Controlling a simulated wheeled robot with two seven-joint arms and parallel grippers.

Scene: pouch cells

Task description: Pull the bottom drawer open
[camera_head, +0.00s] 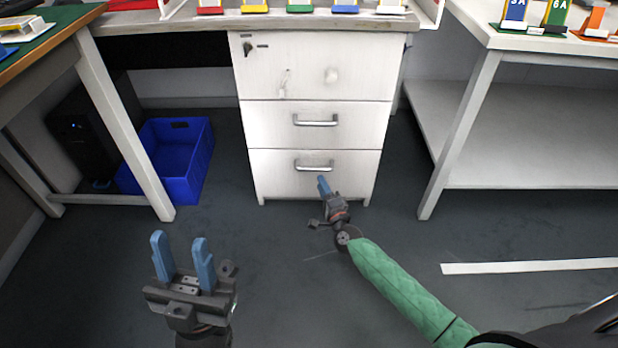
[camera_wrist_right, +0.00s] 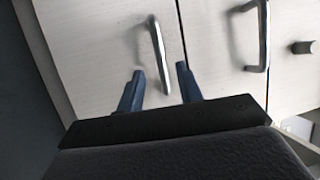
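The white drawer unit stands under the table, with its bottom drawer (camera_head: 285,178) shut. The bottom drawer's silver bar handle (camera_head: 314,168) also shows in the right wrist view (camera_wrist_right: 157,52). My right gripper (camera_head: 324,184) is just in front of and below this handle in the head view. In the right wrist view, its blue fingers (camera_wrist_right: 157,82) are apart, with the near end of the handle lying between them; contact cannot be told. My left gripper (camera_head: 183,258) is open and empty over the floor at lower left.
The middle drawer (camera_head: 270,122) above is shut and has its own handle (camera_head: 316,121). A blue bin (camera_head: 180,160) and a black computer case (camera_head: 85,135) stand at left. White table legs flank the unit. The floor before the drawers is clear.

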